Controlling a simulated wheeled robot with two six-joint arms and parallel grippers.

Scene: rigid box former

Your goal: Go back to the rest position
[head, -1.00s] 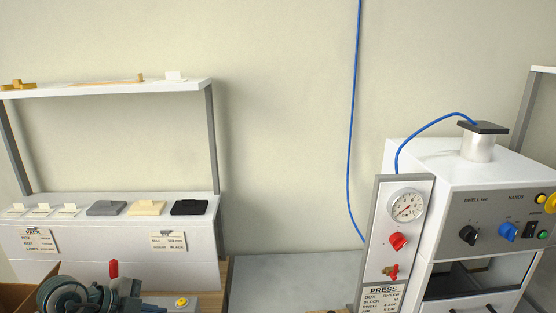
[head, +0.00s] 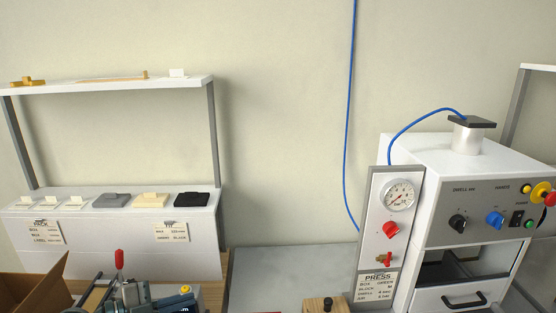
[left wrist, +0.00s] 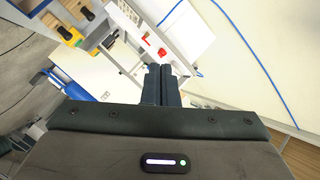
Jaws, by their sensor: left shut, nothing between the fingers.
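My left gripper (left wrist: 162,72) shows in the left wrist view, with its two dark fingers close together and nothing between them. It is in open air, apart from the benches and equipment behind it. In the head view I cannot make out either gripper. My right gripper is in neither view now.
The white press (head: 460,170) with its gauge panel (head: 393,205) stands at the right. A white shelf unit (head: 100,240) with several small blocks on top stands at the left. A red-handled clamp (head: 120,262) and an open cardboard box (head: 35,292) are at lower left.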

